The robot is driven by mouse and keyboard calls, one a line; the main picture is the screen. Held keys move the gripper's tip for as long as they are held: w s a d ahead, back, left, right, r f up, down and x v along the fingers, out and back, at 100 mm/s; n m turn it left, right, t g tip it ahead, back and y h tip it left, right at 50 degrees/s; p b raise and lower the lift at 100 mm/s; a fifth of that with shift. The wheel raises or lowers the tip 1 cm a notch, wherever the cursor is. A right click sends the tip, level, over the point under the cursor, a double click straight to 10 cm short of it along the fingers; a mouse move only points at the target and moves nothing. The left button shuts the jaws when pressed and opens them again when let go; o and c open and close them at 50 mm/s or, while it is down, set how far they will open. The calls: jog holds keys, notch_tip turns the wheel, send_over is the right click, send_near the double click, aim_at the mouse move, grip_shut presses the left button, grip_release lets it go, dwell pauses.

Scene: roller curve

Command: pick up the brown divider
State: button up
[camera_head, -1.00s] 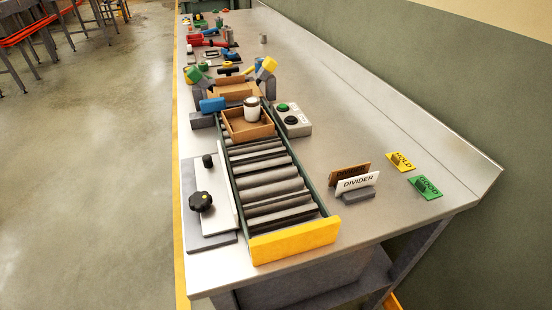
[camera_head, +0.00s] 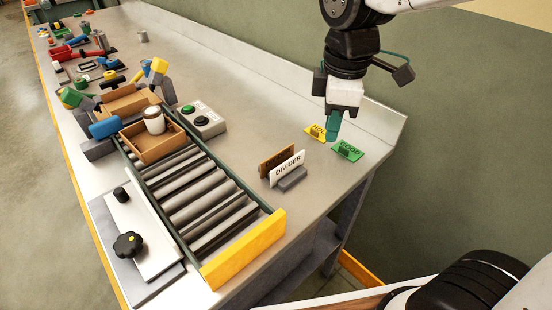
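The brown divider (camera_head: 274,162) stands upright on the table right of the roller conveyor. It is partly hidden behind the white divider (camera_head: 287,169), which stands in front of it in a grey holder (camera_head: 292,179). My gripper (camera_head: 334,130) hangs from the top right, pointing down with teal fingertips. It is to the right of both dividers, over or near the green and yellow cards, and apart from the dividers. I cannot tell how far apart its fingers are.
The roller conveyor (camera_head: 200,205) has a yellow end stop (camera_head: 243,249) and a cardboard tray (camera_head: 153,143) holding a white cup (camera_head: 154,120). A button box (camera_head: 202,121) stands beside it. The yellow card (camera_head: 316,132) and green card (camera_head: 348,151) lie near the table's right edge.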

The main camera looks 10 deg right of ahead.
aim_at(267, 160)
jog(key=w+a+f+n, duration=0.2)
jog(key=a+n, duration=0.1)
jog(key=w+a+f+n, duration=0.1)
jog(key=w+a+n, duration=0.1)
jog(key=a+n, duration=0.1)
jog(key=w+a+f+n, duration=0.1)
jog(key=a+f+n, duration=0.1)
jog(key=a, duration=0.3)
jog(key=shift+w+a+f+n+g, duration=0.1)
jog(key=shift+w+f+n+g, duration=0.25)
jog(key=shift+n, duration=0.55)
notch_tip(267, 160, down, 8)
jog(key=shift+r, duration=0.1)
grip_shut()
